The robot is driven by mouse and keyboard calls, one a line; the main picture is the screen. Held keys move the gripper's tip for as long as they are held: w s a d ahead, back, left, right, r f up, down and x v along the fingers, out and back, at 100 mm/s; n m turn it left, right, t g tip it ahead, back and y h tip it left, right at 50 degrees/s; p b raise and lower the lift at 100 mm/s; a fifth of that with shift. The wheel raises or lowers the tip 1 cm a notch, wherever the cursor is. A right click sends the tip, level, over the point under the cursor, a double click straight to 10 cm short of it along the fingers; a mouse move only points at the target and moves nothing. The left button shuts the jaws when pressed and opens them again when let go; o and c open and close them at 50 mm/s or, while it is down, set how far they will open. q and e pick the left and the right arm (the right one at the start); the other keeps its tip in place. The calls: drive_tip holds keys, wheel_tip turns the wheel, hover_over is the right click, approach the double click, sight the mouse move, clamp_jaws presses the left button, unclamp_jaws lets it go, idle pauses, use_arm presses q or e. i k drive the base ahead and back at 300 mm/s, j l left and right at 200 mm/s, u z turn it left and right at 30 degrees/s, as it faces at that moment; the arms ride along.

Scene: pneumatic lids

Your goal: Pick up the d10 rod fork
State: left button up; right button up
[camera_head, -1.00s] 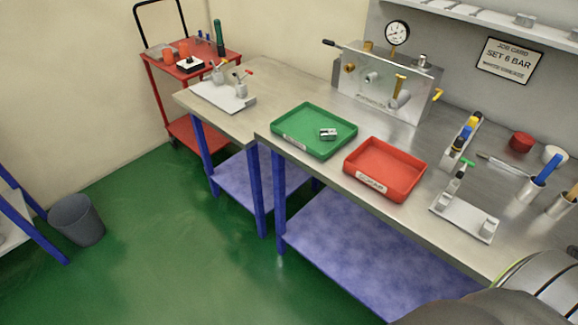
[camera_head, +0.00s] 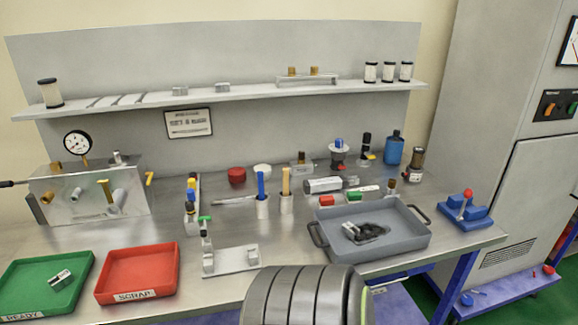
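I cannot tell for certain which part is the d10 rod fork. A small silver block-like metal part (camera_head: 61,279) lies in the green READY tray (camera_head: 30,268) at the lower left. A grey tub with handles (camera_head: 405,246) on the right of the bench holds dark and silver parts (camera_head: 364,232), which are too small to make out clearly. Neither of my grippers shows in the head view.
A red SCRAP tray (camera_head: 138,260) stands beside the green tray. A metal fixture plate (camera_head: 230,262) lies near the bench front. Two cups with blue (camera_head: 262,205) and tan handles (camera_head: 286,202) stand mid-bench. A blue clamp device (camera_head: 465,212) is at the right edge.

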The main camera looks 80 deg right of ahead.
sight(349, 229)
drive_tip(key=z, duration=3.1)
